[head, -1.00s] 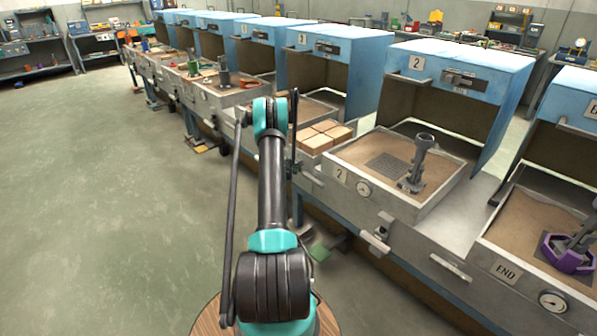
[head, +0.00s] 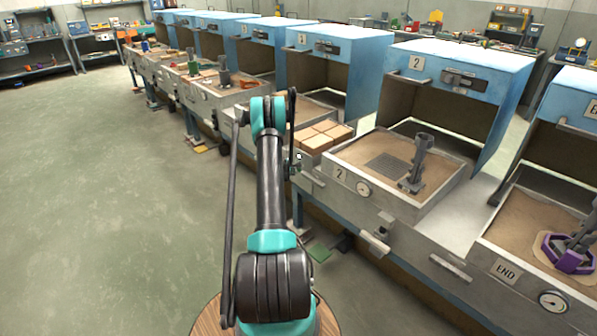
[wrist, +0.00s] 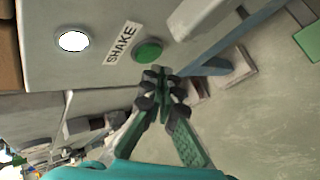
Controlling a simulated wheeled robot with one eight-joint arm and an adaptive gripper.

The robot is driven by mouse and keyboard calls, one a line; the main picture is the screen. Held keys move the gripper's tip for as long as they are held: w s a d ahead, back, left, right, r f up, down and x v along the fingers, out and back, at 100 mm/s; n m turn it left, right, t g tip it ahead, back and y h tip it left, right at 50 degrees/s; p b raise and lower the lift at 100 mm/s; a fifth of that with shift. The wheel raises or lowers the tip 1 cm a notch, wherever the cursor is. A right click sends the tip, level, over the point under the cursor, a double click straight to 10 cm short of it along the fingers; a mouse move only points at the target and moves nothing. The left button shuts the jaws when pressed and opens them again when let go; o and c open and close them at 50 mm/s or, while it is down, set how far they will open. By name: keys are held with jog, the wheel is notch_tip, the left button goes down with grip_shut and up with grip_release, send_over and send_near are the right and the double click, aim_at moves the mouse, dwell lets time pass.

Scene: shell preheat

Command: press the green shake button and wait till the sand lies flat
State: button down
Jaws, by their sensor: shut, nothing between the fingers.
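The green shake button (wrist: 148,52) is a round green disc on a grey panel in the wrist view, beside a white label (wrist: 122,43) reading SHAKE. My gripper (wrist: 160,76) is shut and empty. Its fingertips appear close below the button in the picture; whether they touch it I cannot tell. In the head view my arm largely hides the gripper and the button. Brown sand (head: 352,150) fills the tray marked 2 and looks mostly level, with a dark grid (head: 387,166) and a grey tool (head: 416,165) in it. Its fine surface is too small to judge.
A round white lamp (wrist: 73,41) shines left of the label. Tan bricks (head: 322,136) stand left of tray 2. Blue-hooded stations line the right side. The floor (head: 110,190) at left is clear.

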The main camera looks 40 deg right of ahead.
jog(key=shift+a, duration=0.1)
jog(key=a, duration=0.4)
jog(key=shift+s+a, duration=0.25)
jog(key=shift+a, duration=0.15)
dwell(0.8)
jog(key=s+a+r+m+y, duration=0.2)
jog(key=s+a+r, duration=0.2)
jog(key=a+r, duration=0.8)
jog(key=s+a+r+m+y, duration=0.2)
jog(key=s+a+r, duration=0.3)
jog(key=a+r, duration=0.75)
jog(key=s+a+r+m+y, duration=0.2)
jog(key=s+a+r+y, duration=0.1)
jog(key=s+a, duration=1.15)
jog(key=s+a+f+m+y, duration=0.1)
jog(key=s+a, duration=0.3)
jog(key=s, duration=0.4)
jog(key=s+a+f+m, duration=0.1)
jog(key=s+a, duration=0.4)
jog(key=s, duration=0.3)
jog(key=shift+s+a+f+y, duration=0.15)
jog(key=shift+a+f+y, duration=0.15)
jog(key=shift+f+y, duration=0.1)
